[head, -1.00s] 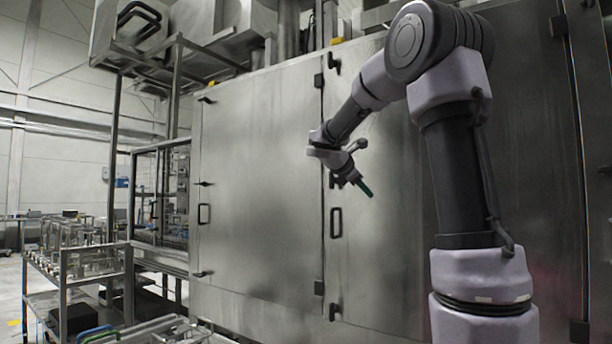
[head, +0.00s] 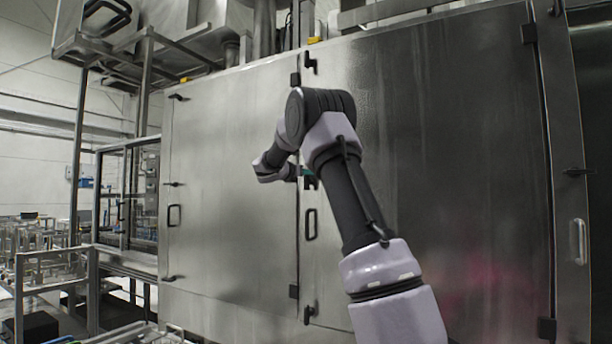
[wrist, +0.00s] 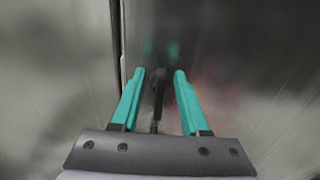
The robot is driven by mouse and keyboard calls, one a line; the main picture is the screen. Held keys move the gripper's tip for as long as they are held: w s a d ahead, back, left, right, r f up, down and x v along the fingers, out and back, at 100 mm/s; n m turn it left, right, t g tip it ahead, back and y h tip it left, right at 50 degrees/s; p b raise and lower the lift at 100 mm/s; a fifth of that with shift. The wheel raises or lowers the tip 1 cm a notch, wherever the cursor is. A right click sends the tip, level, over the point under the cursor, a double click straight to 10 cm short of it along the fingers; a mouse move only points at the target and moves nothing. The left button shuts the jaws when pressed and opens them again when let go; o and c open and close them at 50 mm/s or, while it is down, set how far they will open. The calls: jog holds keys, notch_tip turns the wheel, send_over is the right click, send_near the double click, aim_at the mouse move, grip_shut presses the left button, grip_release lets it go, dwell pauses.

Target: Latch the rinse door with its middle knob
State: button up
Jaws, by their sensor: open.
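The grey metal door (head: 440,150) on the right has three black knobs along its left edge. I take it as the rinse door; no label is readable. Its middle knob (head: 311,183) is partly hidden by my gripper (head: 304,172) in the head view. In the wrist view the dark, elongated knob (wrist: 158,92) appears between the two teal fingers of my gripper (wrist: 160,72). The fingers are open, one on each side of it, with gaps visible. I cannot tell whether the knob is latched. The door looks flush with its neighbour.
The upper knob (head: 310,62) and lower knob (head: 310,314) are on the same edge, with a black pull handle (head: 311,225) below the middle knob. Another closed door (head: 230,190) is to the left. A metal rack (head: 55,270) stands at the far left.

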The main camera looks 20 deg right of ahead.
jog(key=shift+x, duration=0.85)
grip_shut()
jog(key=shift+s+d+m, duration=0.1)
jog(key=shift+m, duration=0.3)
jog(key=shift+s+d+f+m, duration=0.25)
jog(key=shift+s+f+m, duration=0.15)
jog(key=shift+m, duration=2.45)
jog(key=shift+s+d+f+m, duration=0.3)
jog(key=shift+f+m, duration=0.25)
jog(key=shift+m, duration=2.35)
jog(key=shift+s+d+f+m, duration=0.3)
jog(key=shift+f+m, duration=0.15)
jog(key=shift+m, duration=2.4)
